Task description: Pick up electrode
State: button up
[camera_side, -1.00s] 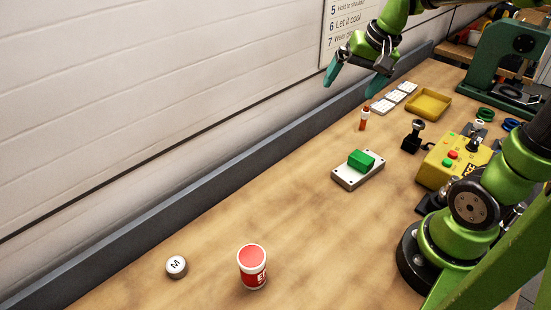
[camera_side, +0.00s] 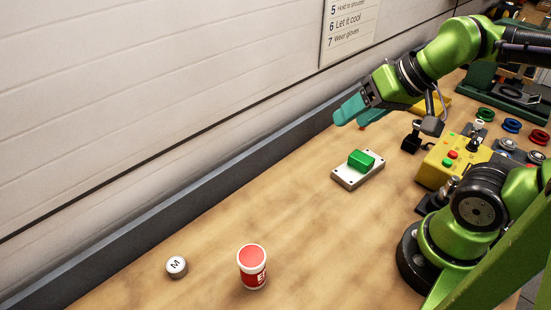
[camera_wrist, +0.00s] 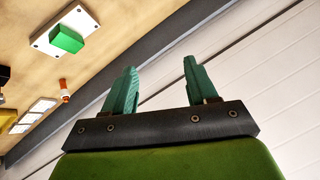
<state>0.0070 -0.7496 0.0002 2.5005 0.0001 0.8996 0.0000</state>
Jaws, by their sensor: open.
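No thing here is clearly marked as the electrode. A red-and-white canister (camera_side: 252,267) with partly readable red lettering stands upright on the bench near the front. My gripper (camera_side: 352,117) has teal fingers, apart and empty, above the bench near the back wall. The fingers (camera_wrist: 160,64) also show spread in the wrist view, pointing toward the grey ledge and wall, to the right of the orange item.
A white plate (camera_side: 345,177) with a green block (camera_side: 361,160) lies mid-bench. A yellow control box (camera_side: 440,171) stands at right, with coloured rings (camera_side: 512,126) behind it. A round "M" piece (camera_side: 176,267) lies front left. A grey ledge (camera_side: 190,205) runs along the wall.

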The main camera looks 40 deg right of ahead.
jog(key=w+d+f+m+g+h, duration=0.1)
jog(key=w+d+f, duration=0.15)
jog(key=d, duration=0.75)
jog(key=w+d+f+g+h, duration=0.1)
jog(key=w+d+f+h, duration=0.15)
jog(key=d, duration=0.75)
jog(key=w+d+f+m+g+h, duration=0.1)
jog(key=w+d, duration=0.3)
jog(key=d, duration=0.7)
jog(key=shift+n, duration=0.3)
jog(key=x, duration=1.1)
jog(key=a+x, duration=0.1)
jog(key=x, duration=0.4)
jog(key=shift+s+f, duration=0.15)
jog(key=shift+f, duration=0.45)
grip_shut()
